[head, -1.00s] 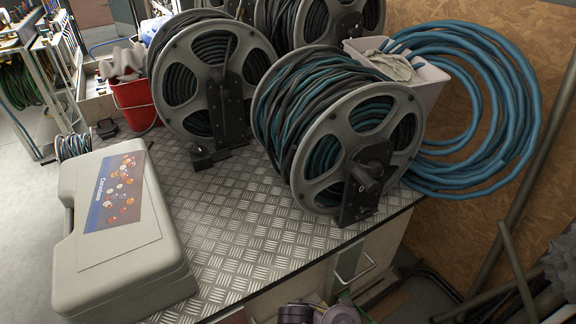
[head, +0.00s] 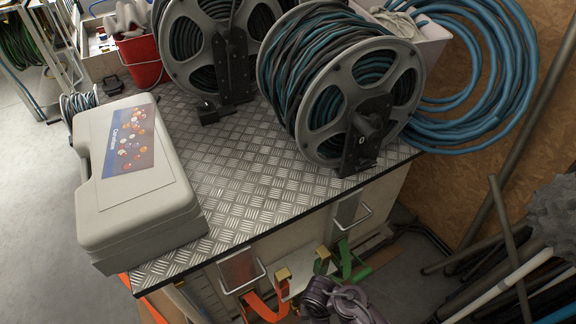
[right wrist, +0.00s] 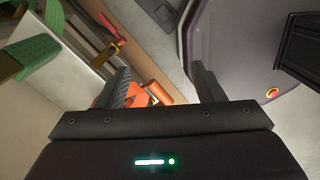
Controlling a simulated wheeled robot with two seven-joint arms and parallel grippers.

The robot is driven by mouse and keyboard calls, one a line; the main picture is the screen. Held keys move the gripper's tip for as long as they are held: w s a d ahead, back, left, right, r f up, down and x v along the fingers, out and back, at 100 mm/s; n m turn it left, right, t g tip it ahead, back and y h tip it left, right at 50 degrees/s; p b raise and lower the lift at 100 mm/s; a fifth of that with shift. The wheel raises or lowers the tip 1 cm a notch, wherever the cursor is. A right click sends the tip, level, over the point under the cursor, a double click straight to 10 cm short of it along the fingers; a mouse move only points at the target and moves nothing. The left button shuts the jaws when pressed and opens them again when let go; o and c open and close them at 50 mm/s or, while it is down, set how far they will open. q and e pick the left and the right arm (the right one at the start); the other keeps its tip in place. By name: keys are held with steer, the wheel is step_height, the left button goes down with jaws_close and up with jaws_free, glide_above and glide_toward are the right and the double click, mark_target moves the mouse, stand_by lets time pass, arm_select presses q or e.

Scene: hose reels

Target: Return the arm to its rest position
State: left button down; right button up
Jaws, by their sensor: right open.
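My right gripper (right wrist: 158,72) shows in the right wrist view, with its two dark fingers apart and nothing held between them. Behind the fingers are orange straps (right wrist: 150,92) and a pale panel at the left, and part of my own dark base at the right. In the head view a part of my arm (head: 338,300) shows at the bottom edge, low in front of the bench. Its gripper cannot be made out there. My left arm and gripper are in neither view.
A tread-plate bench (head: 245,188) carries a beige case (head: 125,205), hose reels (head: 350,95) and a red bucket (head: 142,62). Orange (head: 268,306) and green straps (head: 345,258) hang at the bench front. Poles (head: 505,225) lean at the right.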

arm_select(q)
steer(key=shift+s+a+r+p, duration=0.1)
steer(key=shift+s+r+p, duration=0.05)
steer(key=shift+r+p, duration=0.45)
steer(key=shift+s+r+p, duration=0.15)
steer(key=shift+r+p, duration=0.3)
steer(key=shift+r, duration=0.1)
arm_select(e)
steer(key=s+d+f+m, duration=0.7)
steer(key=s+f, duration=0.3)
steer(key=s, duration=0.1)
steer(key=s+d+f+m+t, duration=0.1)
steer(key=s+d+f+m, duration=0.7)
steer(key=s+f, duration=0.2)
steer(key=shift+s+y, duration=0.3)
steer(key=shift+s, duration=0.25)
steer(key=shift+f, duration=0.1)
